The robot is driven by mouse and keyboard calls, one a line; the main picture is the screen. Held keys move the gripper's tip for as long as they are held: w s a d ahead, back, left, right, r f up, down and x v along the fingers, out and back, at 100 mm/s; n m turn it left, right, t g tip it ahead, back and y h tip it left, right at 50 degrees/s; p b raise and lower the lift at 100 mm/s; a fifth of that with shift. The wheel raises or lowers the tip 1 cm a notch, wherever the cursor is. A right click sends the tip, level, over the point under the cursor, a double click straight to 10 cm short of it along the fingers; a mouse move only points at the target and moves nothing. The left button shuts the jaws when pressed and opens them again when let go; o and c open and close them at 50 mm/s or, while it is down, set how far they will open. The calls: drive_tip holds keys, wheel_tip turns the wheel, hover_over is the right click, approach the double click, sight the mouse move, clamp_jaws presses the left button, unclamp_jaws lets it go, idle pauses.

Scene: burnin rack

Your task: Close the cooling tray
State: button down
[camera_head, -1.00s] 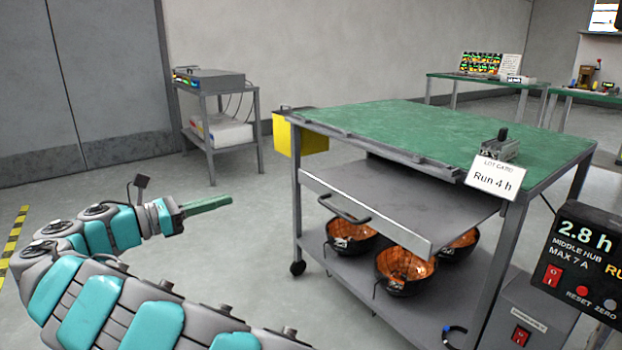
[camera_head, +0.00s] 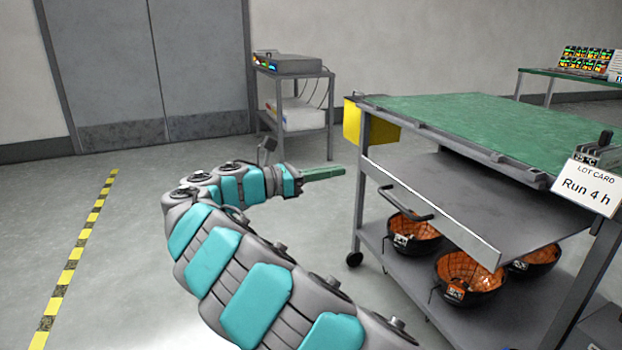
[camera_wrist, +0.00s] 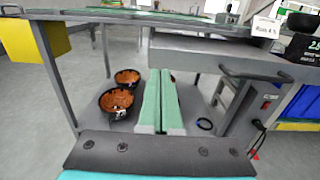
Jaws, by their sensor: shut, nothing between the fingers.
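The cooling tray (camera_head: 468,190) is a flat grey sliding tray under the green bench top, pulled out towards the front left. A dark bar handle (camera_head: 405,206) sits on its pale front edge. The tray (camera_wrist: 200,43) and its handle (camera_wrist: 252,74) also show in the wrist view, at upper right. My gripper (camera_head: 340,171) has green fingers, pressed together and empty. It is left of the handle in the head view, apart from it. In the wrist view the shut fingers (camera_wrist: 161,78) point at the space below the tray, left of the handle.
Black bowls with orange insides (camera_head: 470,276) stand on the lower shelf (camera_head: 415,285). A yellow bin (camera_head: 371,123) hangs at the bench's left end. A lot card (camera_head: 585,187) reads "Run 4 h". The floor left of the bench is clear.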

sight(438, 155)
drive_tip(key=shift+b+x, duration=0.3)
drive_tip(key=shift+x, duration=2.3)
drive_tip(key=shift+d, duration=0.1)
drive_tip(key=p+x, duration=1)
drive_tip(key=x, duration=1.4)
drive_tip(key=shift+w+d+f, duration=0.1)
drive_tip(key=shift+w+d, duration=0.05)
drive_tip(key=shift+d, duration=0.2)
